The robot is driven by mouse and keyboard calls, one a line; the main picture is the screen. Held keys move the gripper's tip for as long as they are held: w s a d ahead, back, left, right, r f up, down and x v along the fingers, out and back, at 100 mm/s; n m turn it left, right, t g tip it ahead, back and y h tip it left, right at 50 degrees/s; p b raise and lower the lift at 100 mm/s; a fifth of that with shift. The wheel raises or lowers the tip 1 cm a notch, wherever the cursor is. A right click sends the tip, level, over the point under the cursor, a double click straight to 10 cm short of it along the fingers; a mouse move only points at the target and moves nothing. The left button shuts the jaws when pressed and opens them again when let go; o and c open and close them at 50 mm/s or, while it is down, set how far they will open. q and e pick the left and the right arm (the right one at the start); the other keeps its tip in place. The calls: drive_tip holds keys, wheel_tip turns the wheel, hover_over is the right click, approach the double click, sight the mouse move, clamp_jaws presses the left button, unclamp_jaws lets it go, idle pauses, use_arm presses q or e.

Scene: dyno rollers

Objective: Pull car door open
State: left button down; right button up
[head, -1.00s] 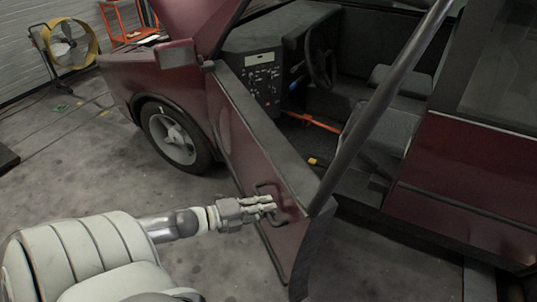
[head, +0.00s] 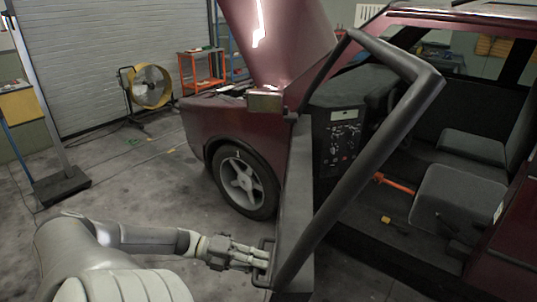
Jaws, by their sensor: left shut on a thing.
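The black door handle (head: 264,265) is on the outer face near the door's rear edge. My left gripper (head: 256,259) is shut on the handle, coming from the left. The handle is partly covered by the fingers. The doorway shows the dashboard and a dark seat (head: 457,204) inside. My right gripper is not in view.
The front wheel (head: 243,183) and raised hood (head: 277,45) are ahead of the door. A yellow fan (head: 151,86) and an orange cart (head: 201,70) stand near the shutter wall. A dark post base (head: 62,187) is at left. The floor between is clear.

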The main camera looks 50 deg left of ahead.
use_arm(q)
drive_tip(key=shift+s+a, duration=0.3)
drive_tip(key=shift+s, duration=0.1)
drive_tip(key=c, duration=1.4)
unclamp_jaws()
drive_tip(key=shift+w, duration=0.15)
drive_tip(key=v, duration=1.2)
drive_tip(key=shift+a, duration=0.15)
drive_tip(key=shift+f, duration=0.1)
